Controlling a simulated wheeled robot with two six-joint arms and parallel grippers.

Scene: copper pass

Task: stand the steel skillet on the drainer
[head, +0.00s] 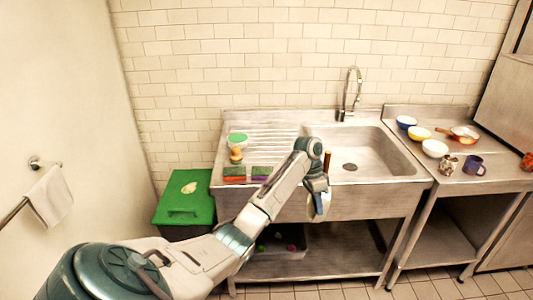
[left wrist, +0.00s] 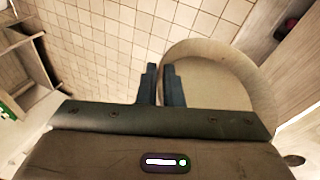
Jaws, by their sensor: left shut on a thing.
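My left gripper (left wrist: 162,85) is shut on the steel skillet (left wrist: 222,90), a round, shallow, greyish-tan pan, at its left edge in the left wrist view. In the head view the left gripper (head: 320,192) is in front of the sink's front edge. A small pale part of the skillet (head: 320,208) shows below it, tilted steeply; most is hidden by my wrist. A brown stick (head: 327,161), perhaps its handle, rises beside the wrist. The ribbed drainer (head: 280,140) lies left of the sink basin, behind my arm. My right gripper is not in view.
Sponges (head: 235,174) and a green-topped brush (head: 237,145) occupy the drainer's left and front; its back middle is clear. A tap (head: 349,95) stands behind the basin. Bowls (head: 434,148), mugs (head: 474,164) and a copper pan (head: 463,135) stand right. A green-lidded bin (head: 185,205) stands left.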

